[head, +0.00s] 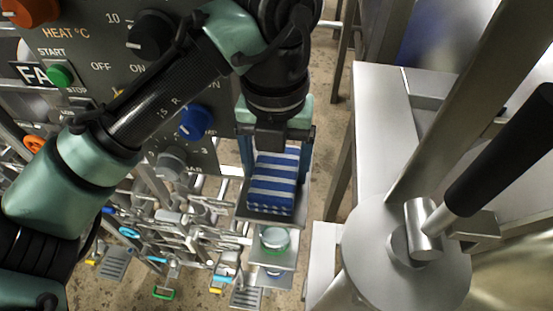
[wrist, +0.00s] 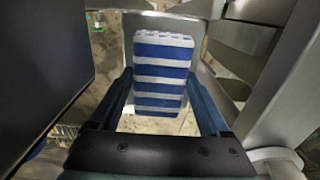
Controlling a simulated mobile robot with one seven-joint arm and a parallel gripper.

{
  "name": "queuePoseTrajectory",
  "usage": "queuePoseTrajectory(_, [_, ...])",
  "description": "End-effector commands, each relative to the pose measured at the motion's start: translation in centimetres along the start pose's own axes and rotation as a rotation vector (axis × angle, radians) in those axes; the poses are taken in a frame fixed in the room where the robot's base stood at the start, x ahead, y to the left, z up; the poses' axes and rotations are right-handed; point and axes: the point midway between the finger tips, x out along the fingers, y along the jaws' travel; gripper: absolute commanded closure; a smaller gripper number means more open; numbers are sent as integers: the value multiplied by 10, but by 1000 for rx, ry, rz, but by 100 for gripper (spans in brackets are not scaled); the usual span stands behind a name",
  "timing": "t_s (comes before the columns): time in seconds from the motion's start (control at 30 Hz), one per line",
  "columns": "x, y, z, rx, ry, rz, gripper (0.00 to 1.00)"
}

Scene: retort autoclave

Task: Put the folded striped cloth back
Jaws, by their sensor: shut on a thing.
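The folded striped cloth (head: 273,182), blue and white, is below my gripper (head: 275,150) in the head view. In the wrist view the cloth (wrist: 162,80) lies between the two fingers of my gripper (wrist: 162,74), which is shut on it. A small grey metal shelf (head: 262,217) is right under the cloth. I cannot tell whether the cloth rests on it or is just above it.
A control panel (head: 100,70) with knobs stands at the left. A lower plate holds a green-rimmed round item (head: 275,239). A steel machine with a black-handled lever (head: 490,165) fills the right. Racks of small parts (head: 175,235) are at the lower left.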

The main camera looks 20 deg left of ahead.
Motion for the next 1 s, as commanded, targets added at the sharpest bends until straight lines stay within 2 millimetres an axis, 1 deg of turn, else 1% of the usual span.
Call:
queuePoseTrajectory(0.1, [4, 0, 0, 0, -1, 0, 64])
queuePoseTrajectory(0.37, [6, 0, 0, 0, -1, 1, 64])
queuePoseTrajectory(0.4, [6, 0, 0, 0, -1, 1, 15])
queuePoseTrajectory(0.47, [5, 0, 0, 0, -1, 1, 4])
queuePoseTrajectory(0.5, [5, 0, 0, 0, -1, 1, 0])
queuePoseTrajectory(0.7, [5, 0, 0, -1, -1, 0, 0])
queuePoseTrajectory(0.8, [1, 0, 0, -1, -2, 1, 0])
queuePoseTrajectory(0.87, [-4, 0, 0, -1, -3, 2, 0])
queuePoseTrajectory(1.0, [-27, 1, 1, -1, -5, 4, 0])
